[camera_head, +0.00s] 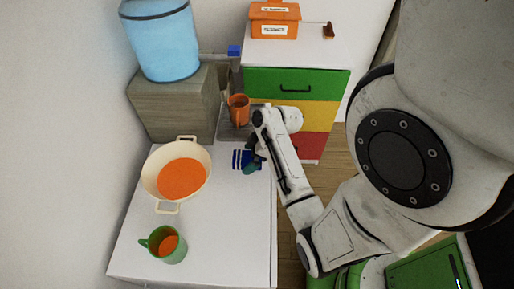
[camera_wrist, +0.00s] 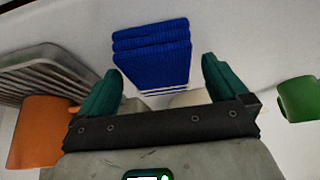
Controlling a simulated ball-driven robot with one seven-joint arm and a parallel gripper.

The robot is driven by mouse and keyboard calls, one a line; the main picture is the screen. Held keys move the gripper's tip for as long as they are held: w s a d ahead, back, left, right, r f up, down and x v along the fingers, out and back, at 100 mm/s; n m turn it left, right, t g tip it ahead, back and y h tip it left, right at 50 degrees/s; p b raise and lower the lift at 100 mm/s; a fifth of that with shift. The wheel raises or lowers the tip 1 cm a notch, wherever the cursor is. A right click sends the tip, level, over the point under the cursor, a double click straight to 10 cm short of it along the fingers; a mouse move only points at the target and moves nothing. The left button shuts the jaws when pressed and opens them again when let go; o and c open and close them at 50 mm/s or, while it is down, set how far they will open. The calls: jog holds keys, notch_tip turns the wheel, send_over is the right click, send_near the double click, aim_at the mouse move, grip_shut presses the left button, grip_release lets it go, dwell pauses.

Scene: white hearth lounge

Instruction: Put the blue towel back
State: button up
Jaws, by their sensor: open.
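The blue towel (camera_head: 240,159), folded with white stripes, lies on the white counter, partly hidden by my gripper in the head view. In the wrist view the towel (camera_wrist: 152,52) sits ahead of my gripper, between the lines of its two fingers. My gripper (camera_wrist: 158,85) has teal fingertips spread wide, with nothing held between them. In the head view my gripper (camera_head: 252,160) is close at the towel's right side; I cannot tell whether it touches.
A cream pot (camera_head: 150,180) with orange contents and a green mug (camera_head: 155,243) stand on the white counter (camera_head: 225,235). An orange mug (camera_head: 238,108) stands by a grey rack (camera_wrist: 40,75). A water dispenser (camera_head: 160,45) and coloured drawers (camera_head: 295,85) are behind.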

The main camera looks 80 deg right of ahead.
jog(key=a+v, duration=0.1)
jog(key=v, duration=1)
jog(key=w+a+f+g, duration=0.1)
jog(key=w+a, duration=0.1)
jog(key=a, duration=0.3)
jog(key=w+a+f+g, duration=0.1)
jog(key=w+a+f, duration=0.1)
jog(key=a, duration=0.4)
jog(key=w+a+f+m+g, duration=0.1)
jog(key=w+a+g, duration=0.1)
jog(key=a, duration=0.4)
jog(key=shift+w+a+f, duration=0.25)
jog(key=shift+w+f, duration=0.1)
jog(key=shift+w, duration=0.15)
jog(key=shift+m+g+h, duration=0.3)
jog(key=shift+g, duration=0.2)
jog(key=a, duration=0.4)
jog(key=s+a, duration=0.1)
jog(key=a, duration=0.1)
jog(key=shift+a+f, duration=0.1)
jog(key=shift+f, duration=0.1)
jog(key=shift+s+a, duration=0.15)
jog(key=shift+a, duration=0.4)
